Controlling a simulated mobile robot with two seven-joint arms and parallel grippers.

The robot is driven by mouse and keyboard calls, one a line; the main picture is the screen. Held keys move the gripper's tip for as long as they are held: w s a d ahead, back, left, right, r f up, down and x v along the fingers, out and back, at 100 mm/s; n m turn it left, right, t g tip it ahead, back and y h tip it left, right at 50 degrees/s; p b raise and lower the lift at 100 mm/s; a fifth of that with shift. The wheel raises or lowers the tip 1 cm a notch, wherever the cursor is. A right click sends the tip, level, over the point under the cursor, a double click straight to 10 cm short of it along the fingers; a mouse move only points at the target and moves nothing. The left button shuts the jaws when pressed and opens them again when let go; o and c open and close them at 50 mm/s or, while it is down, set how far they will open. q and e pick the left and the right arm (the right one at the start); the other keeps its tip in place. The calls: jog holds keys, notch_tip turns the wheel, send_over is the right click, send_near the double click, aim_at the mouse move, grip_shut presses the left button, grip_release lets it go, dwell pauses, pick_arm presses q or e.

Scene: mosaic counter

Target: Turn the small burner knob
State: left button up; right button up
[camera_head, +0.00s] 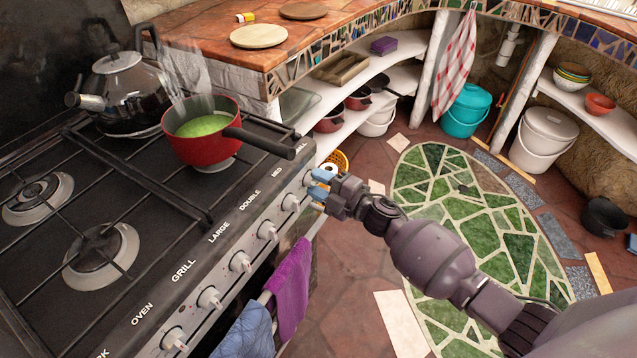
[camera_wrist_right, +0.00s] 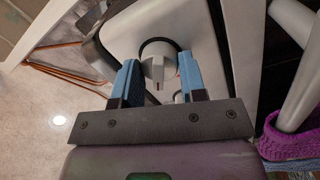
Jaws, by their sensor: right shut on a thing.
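The small burner knob (camera_wrist_right: 157,70) is the last knob at the right end of the stove's front panel, below the partly hidden label ending in "ALL". It is light grey and round, with a raised grip. My right gripper (camera_head: 318,184) has its blue fingers at this knob. In the right wrist view the fingers (camera_wrist_right: 158,80) lie on either side of it, shut on it. In the head view the fingers hide most of the knob. My left gripper is in neither view.
More knobs, including one by "MED" (camera_head: 290,203), line the panel to the left. A red saucepan (camera_head: 198,146) of green liquid sits on the stove, its handle jutting over the front. Purple (camera_head: 293,285) and blue (camera_head: 245,333) towels hang below. A kettle (camera_head: 120,90) stands behind.

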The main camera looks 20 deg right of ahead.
jog(key=o, duration=0.9)
jog(key=shift+s+d, duration=0.2)
jog(key=shift+s, duration=0.05)
jog(key=p+v, duration=0.1)
jog(key=v, duration=0.9)
jog(key=shift+s+f, duration=0.1)
